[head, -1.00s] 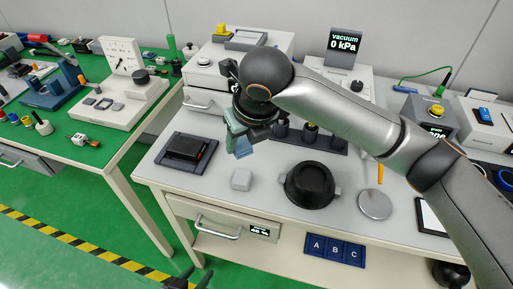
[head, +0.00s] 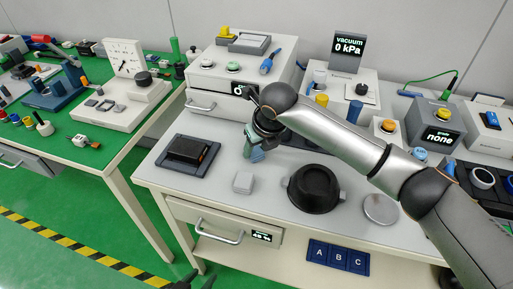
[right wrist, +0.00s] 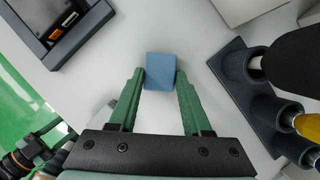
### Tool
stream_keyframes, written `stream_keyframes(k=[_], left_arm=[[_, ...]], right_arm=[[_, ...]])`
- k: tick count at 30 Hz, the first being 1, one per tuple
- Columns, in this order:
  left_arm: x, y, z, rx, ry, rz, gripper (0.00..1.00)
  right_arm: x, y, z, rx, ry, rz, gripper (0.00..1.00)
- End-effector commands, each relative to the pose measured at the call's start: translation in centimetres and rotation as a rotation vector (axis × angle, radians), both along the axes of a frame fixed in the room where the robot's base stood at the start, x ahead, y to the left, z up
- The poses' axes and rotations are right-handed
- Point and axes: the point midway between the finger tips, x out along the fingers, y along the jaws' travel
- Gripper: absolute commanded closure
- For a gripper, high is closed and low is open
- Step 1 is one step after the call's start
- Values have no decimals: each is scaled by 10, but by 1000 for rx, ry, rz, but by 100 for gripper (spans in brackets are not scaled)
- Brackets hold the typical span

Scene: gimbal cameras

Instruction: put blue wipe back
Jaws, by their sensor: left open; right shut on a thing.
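The blue wipe (right wrist: 161,70) is a small pale blue square between the fingertips of my right gripper (right wrist: 160,82) in the right wrist view. My right gripper is shut on it. In the head view, the right gripper (head: 252,151) is over the grey bench, with the wipe (head: 258,155) at its tips. Whether the wipe touches the bench top, I cannot tell. My left gripper (head: 187,281) is at the bottom edge of the head view, empty, open and mostly cut off.
A black tray (head: 187,155) lies left of the right gripper. A dark holder (right wrist: 255,90) with upright items is close on the right in the wrist view. A metal disc (head: 381,209) lies further right.

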Motion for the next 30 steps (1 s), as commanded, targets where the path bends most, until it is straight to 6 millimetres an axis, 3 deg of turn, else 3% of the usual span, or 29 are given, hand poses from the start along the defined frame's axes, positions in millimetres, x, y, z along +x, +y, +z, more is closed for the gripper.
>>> stream_keyframes(k=[8,9,16,25,30], left_arm=[[-6,0,-1,0,11,0,50],[-6,0,-1,1,12,0,50],[-6,1,-1,1,11,1,50],[-4,1,-2,1,7,1,50],[-2,1,4,1,2,2,50]], right_arm=[[0,0,-2,0,-1,0,100],[0,0,-2,1,-2,0,48],[0,0,-2,0,-1,0,22],[0,0,1,1,-2,0,22],[-6,-3,23,1,-4,1,22]])
